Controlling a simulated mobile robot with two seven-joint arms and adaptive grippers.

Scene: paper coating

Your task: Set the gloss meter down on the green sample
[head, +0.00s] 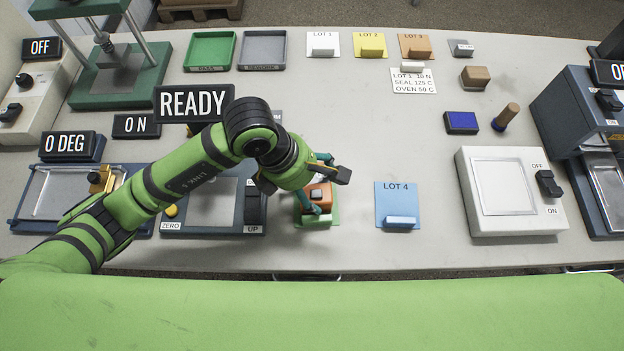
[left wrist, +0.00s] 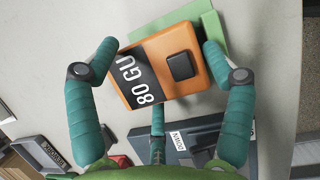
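The gloss meter (head: 318,195) is a small orange box with a black button. In the left wrist view the gloss meter (left wrist: 180,65) shows a black display reading 80 GU. My left gripper (head: 317,186) has its teal fingers around it. I cannot tell whether meter and sample touch. My right gripper is not in view.
The blue LOT 4 sample (head: 397,193) lies to the right with clear table between. A dark device with a plate (head: 210,205) stands close on the left. A white box with a switch (head: 510,222) is farther right. Green (head: 210,67) and grey trays (head: 262,67) are at the back.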

